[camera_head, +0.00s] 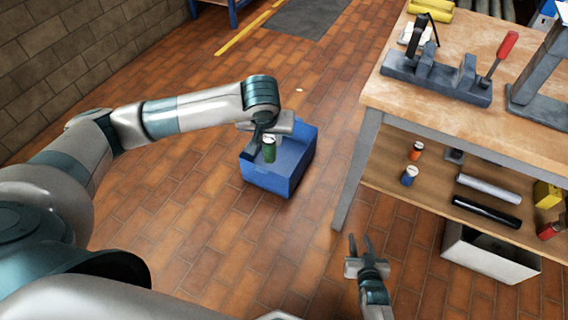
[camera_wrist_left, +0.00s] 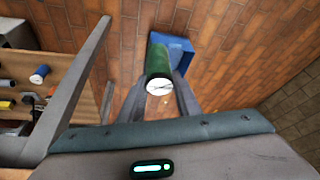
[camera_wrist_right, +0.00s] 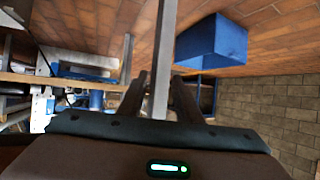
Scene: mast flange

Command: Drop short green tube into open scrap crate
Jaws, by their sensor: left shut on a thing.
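The short green tube (camera_head: 269,150) is in my left gripper (camera_head: 264,143), above the blue scrap crate (camera_head: 284,178) in the head view. In the left wrist view the green tube (camera_wrist_left: 158,70) sits between the fingers, its pale end toward the camera. The blue crate (camera_wrist_left: 180,50) lies beyond it on the floor. My right gripper (camera_head: 360,246) is open and empty, left of the bench's lower shelf. The blue crate (camera_wrist_right: 212,42) also shows in the right wrist view.
A wooden workbench (camera_head: 390,88) with a vice-like fixture (camera_head: 435,78) stands at the right. Its lower shelf holds an orange tube (camera_head: 416,151), a blue tube (camera_head: 409,176) and longer tubes. A white bin (camera_head: 490,262) stands below. Brick floor around the crate is clear.

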